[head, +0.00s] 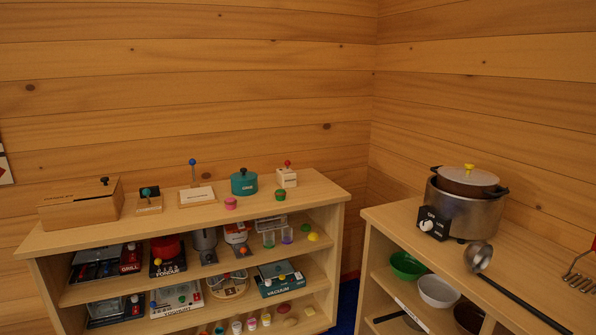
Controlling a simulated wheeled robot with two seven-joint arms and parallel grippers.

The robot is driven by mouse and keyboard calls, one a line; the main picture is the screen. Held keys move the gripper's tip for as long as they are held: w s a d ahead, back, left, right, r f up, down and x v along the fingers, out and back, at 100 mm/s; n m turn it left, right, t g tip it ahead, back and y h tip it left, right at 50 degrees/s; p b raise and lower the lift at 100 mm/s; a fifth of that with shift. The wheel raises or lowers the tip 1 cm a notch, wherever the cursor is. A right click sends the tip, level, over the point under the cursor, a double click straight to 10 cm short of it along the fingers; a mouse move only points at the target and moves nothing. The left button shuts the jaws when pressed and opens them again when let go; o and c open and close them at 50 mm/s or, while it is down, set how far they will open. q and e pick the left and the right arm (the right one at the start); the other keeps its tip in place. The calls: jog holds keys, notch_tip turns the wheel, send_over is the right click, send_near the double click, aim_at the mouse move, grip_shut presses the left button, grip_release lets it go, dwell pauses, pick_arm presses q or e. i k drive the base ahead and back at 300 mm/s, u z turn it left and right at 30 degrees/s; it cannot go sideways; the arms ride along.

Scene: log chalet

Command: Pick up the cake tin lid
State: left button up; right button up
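A round teal tin (244,186) stands on the top of the left shelf unit. A teal lid with a dark knob (243,173) appears to sit on it; it is the likeliest cake tin lid, but the label is too small to read. Neither of my grippers shows in the head view.
A wooden box (80,208), a blue-knobbed lever stand (196,195) and a red-knobbed block (286,178) share that top; small pink and green pieces lie in front. Lower shelves hold several boxed items. The right counter carries a cooker (462,211) and a ladle (478,257).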

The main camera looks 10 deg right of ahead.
aim_at(244, 175)
jog(key=z, duration=0.55)
jog(key=i, duration=1.35)
jog(key=u, duration=0.45)
jog(key=i, duration=1)
jog(key=u, duration=1.1)
